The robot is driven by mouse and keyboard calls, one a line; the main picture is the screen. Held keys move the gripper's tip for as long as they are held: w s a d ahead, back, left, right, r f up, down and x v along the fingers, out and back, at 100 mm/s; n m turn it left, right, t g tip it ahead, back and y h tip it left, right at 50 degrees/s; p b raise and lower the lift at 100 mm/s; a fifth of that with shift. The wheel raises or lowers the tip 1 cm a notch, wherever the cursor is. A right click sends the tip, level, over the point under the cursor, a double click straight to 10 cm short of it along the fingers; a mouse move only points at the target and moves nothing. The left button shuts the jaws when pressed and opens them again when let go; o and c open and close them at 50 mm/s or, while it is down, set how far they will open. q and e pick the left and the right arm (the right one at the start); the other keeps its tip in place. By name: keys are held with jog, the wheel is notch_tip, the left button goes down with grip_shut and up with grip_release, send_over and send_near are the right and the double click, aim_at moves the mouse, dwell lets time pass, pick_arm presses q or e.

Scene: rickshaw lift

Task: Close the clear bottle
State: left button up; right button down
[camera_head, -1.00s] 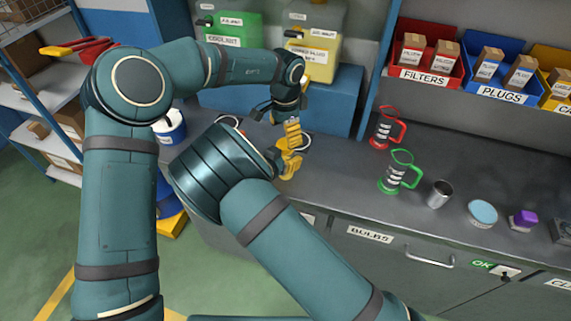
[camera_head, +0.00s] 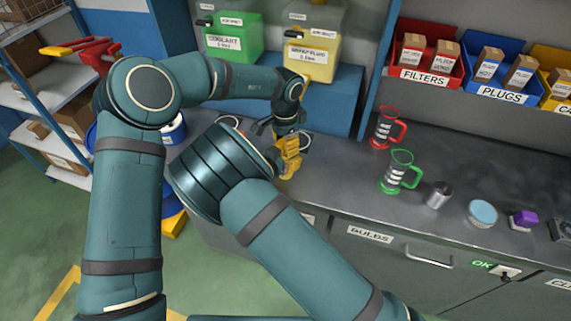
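My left gripper (camera_head: 285,134) is above the back part of the counter, in front of the blue stand. Yellow parts (camera_head: 288,158) show right below it. I cannot tell whether they belong to a gripper or to something held. My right arm reaches in from below to the same spot. Its wrist hides its own fingers and part of the counter. I cannot make out a clear bottle or its cap. It may be hidden behind my arms.
A green-filled container (camera_head: 233,38) and a yellow-filled container (camera_head: 311,52) stand on the blue stand (camera_head: 345,97). A red-rimmed jug (camera_head: 386,128), a green-rimmed jug (camera_head: 399,172), a metal cup (camera_head: 438,194), a blue-topped tub (camera_head: 481,213) and a purple-topped item (camera_head: 523,219) stand on the right.

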pick_arm(q)
jog(key=o, duration=1.2)
jog(key=shift+o, duration=0.2)
jog(key=shift+r, duration=0.1)
jog(key=shift+r, duration=2.2)
jog(key=o, duration=0.4)
notch_tip(320, 180, up, 12)
